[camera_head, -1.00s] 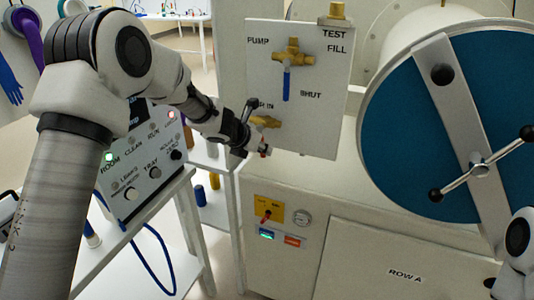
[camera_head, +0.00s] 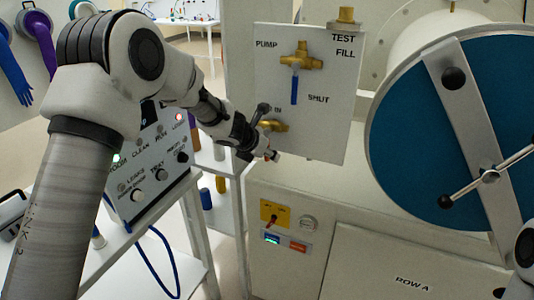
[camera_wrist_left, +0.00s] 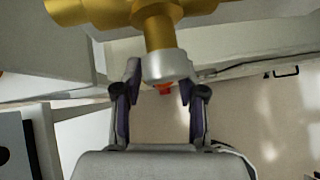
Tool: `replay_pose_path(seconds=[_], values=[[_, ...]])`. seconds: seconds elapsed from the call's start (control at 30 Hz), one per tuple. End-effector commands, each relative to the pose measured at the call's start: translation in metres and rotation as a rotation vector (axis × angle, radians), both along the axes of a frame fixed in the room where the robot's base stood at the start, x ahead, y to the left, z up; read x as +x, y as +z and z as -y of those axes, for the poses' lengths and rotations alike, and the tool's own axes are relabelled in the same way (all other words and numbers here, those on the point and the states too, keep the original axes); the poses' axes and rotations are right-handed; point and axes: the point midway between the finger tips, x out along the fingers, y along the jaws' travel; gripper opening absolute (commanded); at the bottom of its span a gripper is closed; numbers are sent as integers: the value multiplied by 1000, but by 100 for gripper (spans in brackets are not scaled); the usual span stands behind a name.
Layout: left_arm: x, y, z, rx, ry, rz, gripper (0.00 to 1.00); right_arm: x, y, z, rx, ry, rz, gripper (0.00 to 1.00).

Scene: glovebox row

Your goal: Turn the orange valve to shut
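In the head view a lower brass valve (camera_head: 274,126) sits on the white panel (camera_head: 318,130), partly hidden by my left arm. My left gripper (camera_head: 268,152) is at this valve, in front of the panel's lower left. In the left wrist view the brass valve body (camera_wrist_left: 160,28) ends in a pale collar (camera_wrist_left: 167,65) with a small orange-red part (camera_wrist_left: 164,88) below it. The two fingers of my left gripper (camera_wrist_left: 161,92) stand apart on either side of it; I see no clear contact. Most of the orange part is hidden in the head view. My right gripper's fingers are not visible.
Above is another brass valve (camera_head: 301,58) with a blue handle (camera_head: 294,90) pointing down, beside the label SHUT. A round blue door (camera_head: 425,130) with a bar handle is at the right. A sloped control box (camera_head: 150,165) stands below my left arm.

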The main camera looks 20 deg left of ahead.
Motion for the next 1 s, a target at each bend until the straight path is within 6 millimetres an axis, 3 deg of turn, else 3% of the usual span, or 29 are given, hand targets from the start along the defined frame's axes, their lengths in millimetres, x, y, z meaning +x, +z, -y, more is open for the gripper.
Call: replay_pose_path(seconds=[0.27, 0.63, 1.0], values=[[-6, 9, -2, -1, 1, 3, 40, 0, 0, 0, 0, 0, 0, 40], [-62, 66, -14, -1, 0, 5, 40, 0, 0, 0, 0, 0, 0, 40], [-82, 85, -19, 0, 1, 1, 40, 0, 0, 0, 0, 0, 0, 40]])
